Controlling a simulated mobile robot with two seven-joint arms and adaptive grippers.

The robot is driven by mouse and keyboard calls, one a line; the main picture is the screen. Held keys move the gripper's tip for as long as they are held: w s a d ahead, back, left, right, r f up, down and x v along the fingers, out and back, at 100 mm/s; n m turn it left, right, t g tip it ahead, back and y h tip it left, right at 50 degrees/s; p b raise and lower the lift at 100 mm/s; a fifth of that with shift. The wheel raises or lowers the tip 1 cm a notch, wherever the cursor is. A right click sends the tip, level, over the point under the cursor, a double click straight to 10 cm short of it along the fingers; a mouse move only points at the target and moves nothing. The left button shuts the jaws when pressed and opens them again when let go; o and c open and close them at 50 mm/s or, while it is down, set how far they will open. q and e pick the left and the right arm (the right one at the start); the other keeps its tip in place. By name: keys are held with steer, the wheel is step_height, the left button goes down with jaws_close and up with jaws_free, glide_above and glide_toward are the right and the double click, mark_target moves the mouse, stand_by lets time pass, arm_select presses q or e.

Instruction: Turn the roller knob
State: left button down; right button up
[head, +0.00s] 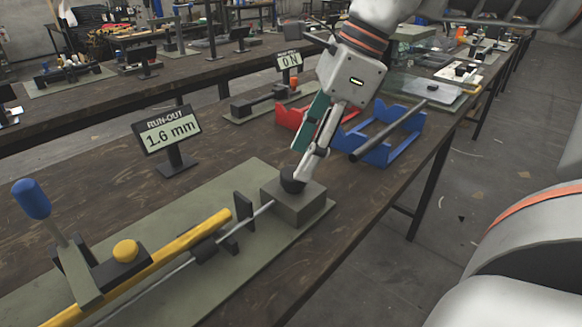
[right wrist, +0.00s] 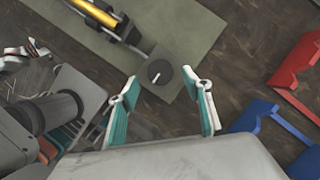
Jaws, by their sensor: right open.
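The black roller knob (head: 289,185) sits on top of a grey block (head: 292,207) at the right end of the grey-green press plate. In the right wrist view the knob (right wrist: 160,72) is round with a white pointer line and lies beyond and between the two fingertips. My right gripper (head: 304,172) points down at the knob, with its tips overlapping it in the head view. In the right wrist view the gripper (right wrist: 160,86) has its teal-padded fingers spread and empty. My left gripper is not shown in the head view.
The run-out display (head: 168,130) reads 1.6 mm behind the plate. A yellow bar (head: 150,268) and a blue-handled lever (head: 32,200) stand to the left. Red (head: 290,116) and blue (head: 377,152) cradles, with a dark rod, lie beyond the block.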

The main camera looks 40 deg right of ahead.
mark_target(294, 172)
steer(key=x, duration=0.2)
steer(key=shift+w+f, duration=0.1)
steer(key=shift+f, duration=0.25)
steer(key=shift+w+a+f+b, duration=0.1)
steer(key=shift+a+f+b, duration=0.1)
steer(key=shift+f+b, duration=0.15)
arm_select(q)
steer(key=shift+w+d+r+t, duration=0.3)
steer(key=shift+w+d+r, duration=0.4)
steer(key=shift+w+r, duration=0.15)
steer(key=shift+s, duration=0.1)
arm_select(e)
steer(key=shift+r, duration=0.1)
steer(key=c, duration=1.1)
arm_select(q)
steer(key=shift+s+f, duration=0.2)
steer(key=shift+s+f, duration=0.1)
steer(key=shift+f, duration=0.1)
arm_select(e)
steer(key=shift+m, duration=0.3)
